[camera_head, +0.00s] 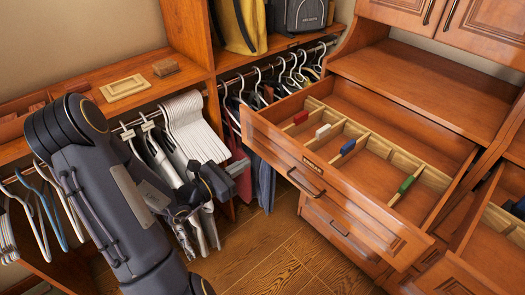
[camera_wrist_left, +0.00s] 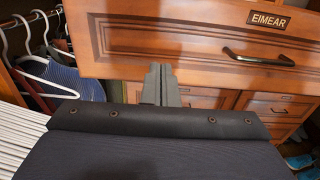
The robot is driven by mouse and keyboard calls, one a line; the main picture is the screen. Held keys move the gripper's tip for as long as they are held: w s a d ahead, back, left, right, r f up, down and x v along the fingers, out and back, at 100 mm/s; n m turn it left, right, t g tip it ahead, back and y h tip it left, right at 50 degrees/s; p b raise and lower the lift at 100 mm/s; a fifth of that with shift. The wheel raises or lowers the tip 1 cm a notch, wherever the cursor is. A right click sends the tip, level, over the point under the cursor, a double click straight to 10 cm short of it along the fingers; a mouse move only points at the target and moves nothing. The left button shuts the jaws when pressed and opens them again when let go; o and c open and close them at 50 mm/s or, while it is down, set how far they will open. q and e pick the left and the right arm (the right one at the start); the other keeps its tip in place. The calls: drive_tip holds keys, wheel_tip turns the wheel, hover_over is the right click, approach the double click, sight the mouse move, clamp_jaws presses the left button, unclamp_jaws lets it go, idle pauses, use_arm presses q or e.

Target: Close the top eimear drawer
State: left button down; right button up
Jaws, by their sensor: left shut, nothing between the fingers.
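The top Eimear drawer (camera_head: 345,192) is wooden and pulled well out from the cabinet, right of centre in the head view. Its front bears a dark handle (camera_head: 305,184) and a label. In the left wrist view the drawer front (camera_wrist_left: 190,45) fills the top, with the "EIMEAR" label (camera_wrist_left: 269,19) and handle (camera_wrist_left: 258,60) at the right. My left gripper (camera_head: 222,184) is left of the drawer front in the head view. In the left wrist view its fingers (camera_wrist_left: 161,78) are together and empty, below the left part of the drawer front. Contact cannot be told. My right gripper is not seen.
The drawer holds dividers and several small coloured items, such as a green one (camera_head: 406,185). A lower drawer (camera_head: 345,235) sits beneath. Another drawer stands open at right (camera_head: 500,225). Wooden floor (camera_head: 270,255) lies open in front.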

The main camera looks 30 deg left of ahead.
sight(269, 149)
use_arm(q)
drive_tip(key=p+x, duration=0.1)
drive_tip(key=x, duration=0.6)
drive_tip(key=shift+w+d, duration=0.1)
drive_tip(key=shift+w, duration=0.05)
drive_tip(key=shift+w, duration=0.1)
